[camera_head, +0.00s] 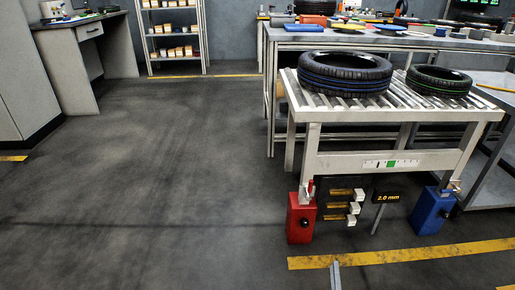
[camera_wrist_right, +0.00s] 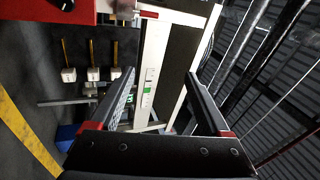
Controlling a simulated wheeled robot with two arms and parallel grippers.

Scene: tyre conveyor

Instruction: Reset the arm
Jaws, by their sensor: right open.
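My right gripper (camera_wrist_right: 160,74) is open and empty in the wrist view, with its two dark fingers spread apart. In the head view only a small grey tip of my right gripper (camera_head: 336,274) shows at the bottom edge, in front of the roller conveyor (camera_head: 340,158). The wrist view looks at the conveyor's front from a tilted angle, and no object lies between the fingers. My left gripper is in neither view.
Two tyres, one blue-striped (camera_head: 346,72) and one green-striped (camera_head: 438,81), lie on the conveyor. The floor at left is clear.

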